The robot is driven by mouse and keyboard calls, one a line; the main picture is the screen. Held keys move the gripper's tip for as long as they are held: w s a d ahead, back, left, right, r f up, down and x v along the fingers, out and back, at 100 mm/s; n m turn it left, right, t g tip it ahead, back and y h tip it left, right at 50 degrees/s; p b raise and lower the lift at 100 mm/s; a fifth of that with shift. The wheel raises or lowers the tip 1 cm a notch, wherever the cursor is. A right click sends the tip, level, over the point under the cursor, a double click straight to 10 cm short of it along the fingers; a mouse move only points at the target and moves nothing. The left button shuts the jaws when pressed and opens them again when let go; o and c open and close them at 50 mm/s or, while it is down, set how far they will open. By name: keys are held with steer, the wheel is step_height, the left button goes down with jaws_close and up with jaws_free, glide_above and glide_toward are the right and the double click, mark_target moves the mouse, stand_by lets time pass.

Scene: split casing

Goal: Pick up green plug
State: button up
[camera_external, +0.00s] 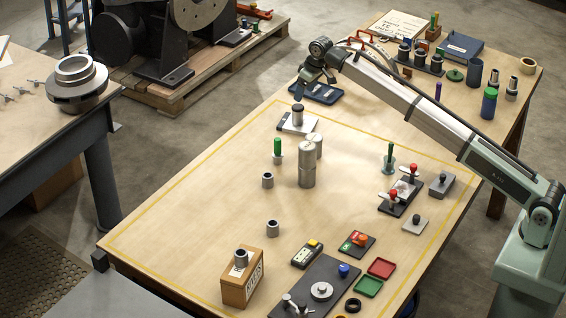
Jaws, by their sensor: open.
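A green cylindrical plug (277,147) stands upright in a small pale collar, left of the tall metal cylinder. A second green upright piece (390,152), with a thin stem and a pale base, stands farther right near the red-knobbed clamps; I cannot tell for certain which is the task's green plug. My gripper (311,80) is open, at the back of the table over the dark blue tray. It is well apart from both green pieces, and its fingertips are small and hard to make out.
A tall metal cylinder pair (307,165) stands beside the left green piece. Grey sleeves (267,180) stand in front. Clamps with red knobs (405,190) are at right. A cardboard box (243,278) and a dark fixture plate (335,283) are at the front.

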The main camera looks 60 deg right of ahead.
steer(key=shift+c, duration=0.3)
steer(key=shift+c, duration=1.4)
steer(key=n+y, duration=0.3)
steer(key=n, duration=0.4)
glide_toward(276, 146)
steer(key=x, duration=0.7)
steer(key=d+x, duration=0.1)
steer(key=x, duration=0.2)
steer(key=shift+w+f, duration=0.4)
steer(key=shift+f, duration=0.05)
